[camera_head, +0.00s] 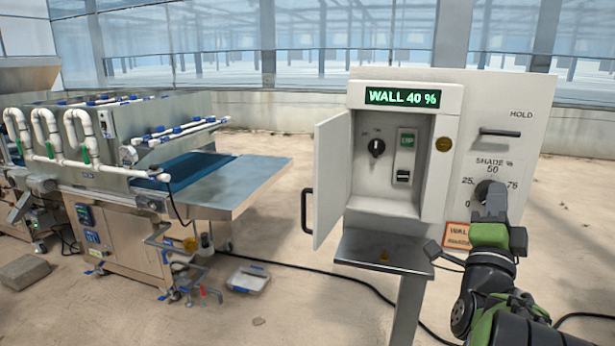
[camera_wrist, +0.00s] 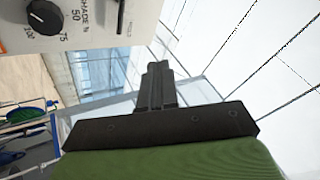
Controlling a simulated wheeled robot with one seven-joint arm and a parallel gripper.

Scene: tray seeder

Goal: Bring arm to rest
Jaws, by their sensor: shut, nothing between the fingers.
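My gripper (camera_head: 490,212) is raised at the right in the head view, in front of the shade dial on the white control box (camera_head: 530,100). Its shut fingers show in the wrist view (camera_wrist: 157,85), with nothing between them. The shade knob (camera_head: 482,190) is partly hidden behind the gripper in the head view. In the wrist view the knob (camera_wrist: 45,17) is at the upper left, apart from the fingers. The box's display (camera_head: 402,97) reads "WALL 40 %". The box door (camera_head: 332,180) stands open to the left, showing a black rotary switch (camera_head: 376,147) and a rocker switch (camera_head: 403,175).
A small metal shelf (camera_head: 385,250) juts out below the box. A HOLD handle (camera_head: 500,132) sticks out above the dial. The steel seeder machine (camera_head: 130,245) stands at the left. A black cable (camera_head: 330,273) and a clear bin (camera_head: 249,279) lie on the floor.

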